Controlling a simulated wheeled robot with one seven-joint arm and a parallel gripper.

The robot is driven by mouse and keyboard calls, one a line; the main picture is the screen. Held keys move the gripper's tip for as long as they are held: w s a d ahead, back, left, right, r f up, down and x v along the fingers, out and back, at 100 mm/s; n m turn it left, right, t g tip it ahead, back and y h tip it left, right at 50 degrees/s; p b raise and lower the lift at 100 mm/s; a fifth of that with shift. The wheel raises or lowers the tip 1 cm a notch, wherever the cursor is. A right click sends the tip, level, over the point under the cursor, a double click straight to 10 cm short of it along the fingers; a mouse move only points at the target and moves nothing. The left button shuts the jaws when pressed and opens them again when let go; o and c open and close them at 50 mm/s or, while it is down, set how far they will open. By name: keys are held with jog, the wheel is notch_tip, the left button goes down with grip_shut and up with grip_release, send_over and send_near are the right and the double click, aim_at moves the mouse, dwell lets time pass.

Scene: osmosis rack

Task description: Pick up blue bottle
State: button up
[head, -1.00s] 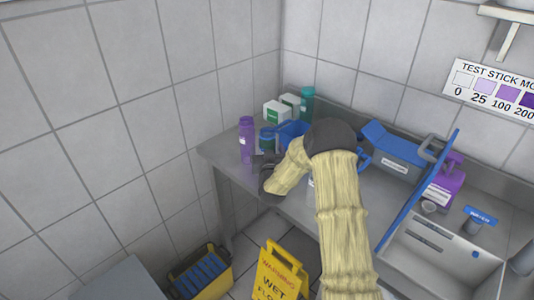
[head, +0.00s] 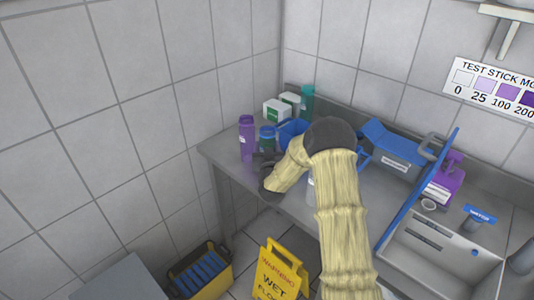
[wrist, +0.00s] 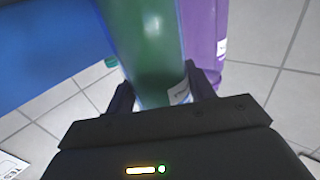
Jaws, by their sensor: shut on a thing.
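The blue bottle (head: 267,137) stands on the steel counter, just right of a tall purple bottle (head: 247,138). My gripper (head: 265,158) is at its near side, with my arm coming in from the right. In the wrist view a bottle with a greenish middle and blue-tinted edges (wrist: 150,50) sits between the fingers of my gripper (wrist: 160,90), which is shut on it. A small white label shows low on its right side. The purple bottle (wrist: 203,40) is close behind it on the right. Whether the held bottle is clear of the counter cannot be told.
A blue container (head: 292,131) is close on the right, partly behind my arm. White-and-green boxes (head: 277,111) and a teal bottle (head: 307,102) stand behind. A sink (head: 440,265) is at the right. A yellow wet-floor sign (head: 280,272) stands on the floor below the counter.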

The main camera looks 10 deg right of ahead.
jog(key=shift+r, duration=0.1)
notch_tip(320, 180, up, 10)
jog(key=b, duration=0.1)
dwell(0.4)
dwell(0.4)
